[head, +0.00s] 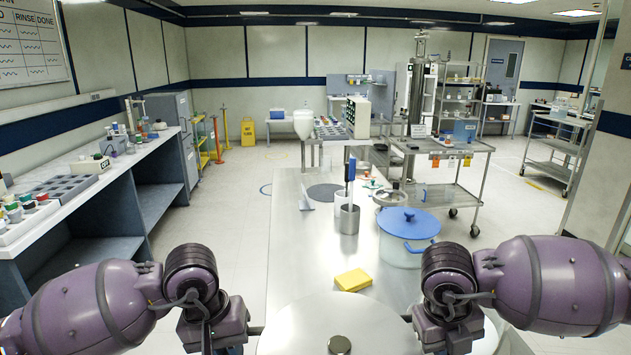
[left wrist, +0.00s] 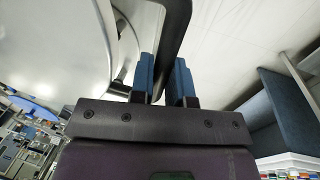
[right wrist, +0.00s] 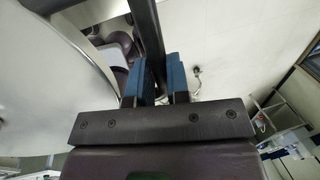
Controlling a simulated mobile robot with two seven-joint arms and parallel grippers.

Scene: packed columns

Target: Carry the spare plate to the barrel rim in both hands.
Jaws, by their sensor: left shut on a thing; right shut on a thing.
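A large round steel lidded vessel (head: 300,325) with a dark knob (head: 340,345) fills the bottom middle of the head view. My left gripper (head: 254,330) is shut on its left handle, a dark bar (left wrist: 172,45) between the blue finger pads in the left wrist view. My right gripper (head: 409,318) is shut on the opposite handle, a dark bar (right wrist: 147,35) in the right wrist view. The vessel's underside is hidden, so I cannot tell whether it is lifted. I cannot make out a separate spare plate or a barrel rim.
A steel bench (head: 300,255) runs ahead. On it are a yellow sponge (head: 353,280), a blue-lidded pot (head: 402,256), a steel canister (head: 348,220) with a blue-handled tool, and a dark flat disc (head: 325,192). A steel cart (head: 450,146) stands beyond to the right.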

